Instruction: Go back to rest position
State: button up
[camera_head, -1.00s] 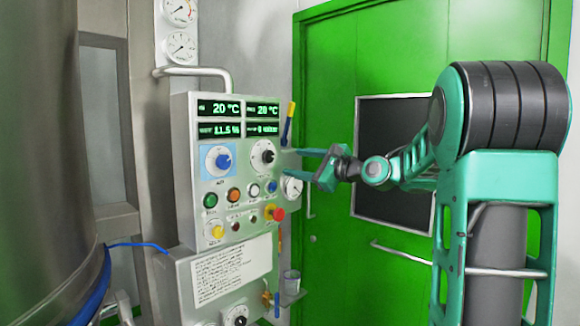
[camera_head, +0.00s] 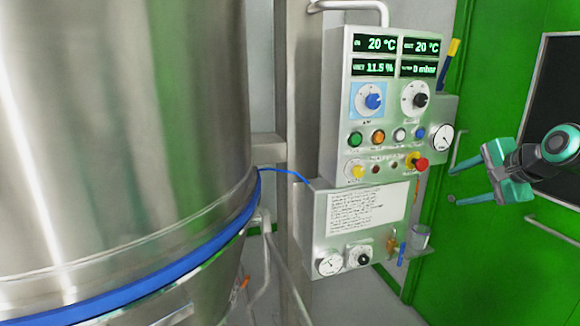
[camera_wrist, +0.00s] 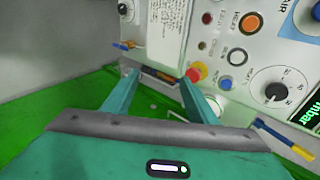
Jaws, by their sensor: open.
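My gripper (camera_head: 454,186) is at the right of the head view, in front of the green door and to the right of the control panel (camera_head: 340,110). Its two teal fingers are apart, with nothing between them, and point left toward the panel side. In the wrist view the open fingers (camera_wrist: 160,78) show apart and empty, with the panel face (camera_wrist: 225,70) beyond them. The red emergency button (camera_wrist: 196,72) appears near the fingertips there, but the gap in depth is hard to tell. Most of my arm is outside the head view.
A large steel vessel (camera_head: 120,110) with a blue band fills the left. A lower box (camera_head: 320,225) with a label, gauge and valve sits under the panel. A small cup (camera_head: 420,238) is beside it. The green door (camera_head: 470,265) has a handle bar.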

jog(key=s+f+n+g, duration=0.3)
jog(key=s+f, duration=0.2)
jog(key=s, duration=0.6)
jog(key=s+a+f+n+g+h, duration=0.1)
jog(key=s+f+n+g, duration=0.2)
jog(key=s, duration=0.8)
jog(key=s+f+n+g, duration=0.3)
jog(key=s+f, duration=0.4)
jog(key=s, duration=0.4)
jog(key=shift+s+a+n+g, duration=0.3)
jog(key=shift+s+a+g, duration=0.1)
jog(key=shift+g, duration=0.3)
jog(key=shift+w, duration=0.1)
jog(key=shift+w+f+h, duration=0.3)
jog(key=shift+w, duration=0.3)
